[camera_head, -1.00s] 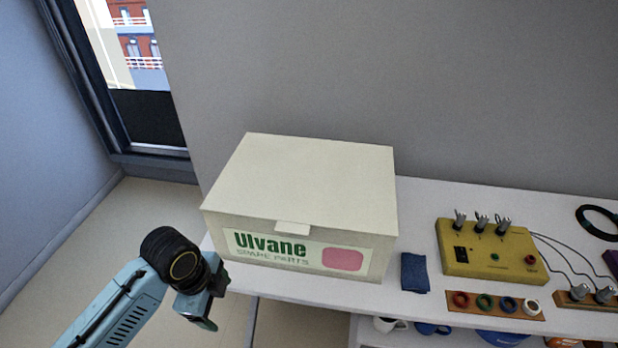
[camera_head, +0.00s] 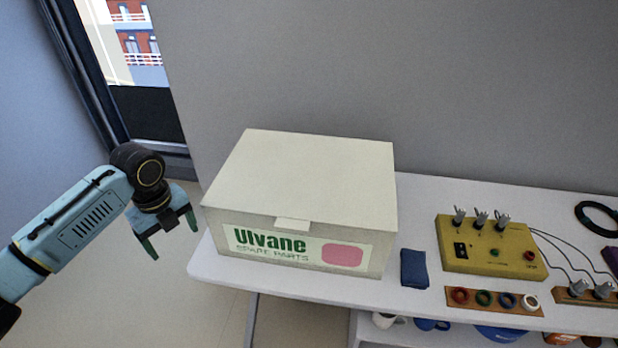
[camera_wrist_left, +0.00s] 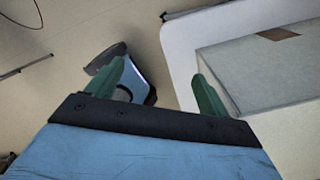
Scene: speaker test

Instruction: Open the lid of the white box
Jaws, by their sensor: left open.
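The white box (camera_head: 300,184) stands on the left end of the white table, its lid closed. Its front carries a "Ulvane Spare Parts" label with a pink patch, and a small tab (camera_head: 292,225) hangs from the lid's front edge. My left gripper (camera_head: 173,243) is open and empty, left of the box and beyond the table's left edge, apart from both. In the left wrist view its green fingers (camera_wrist_left: 162,88) are spread, with the box (camera_wrist_left: 270,72) to the right of them. My right gripper is not in view.
The white table (camera_head: 330,287) runs to the right. A dark blue folded cloth (camera_head: 414,270) lies right of the box. Further right are a yellow control unit (camera_head: 490,247) and a strip of coloured rings (camera_head: 495,301). A grey wall stands behind; open floor lies left.

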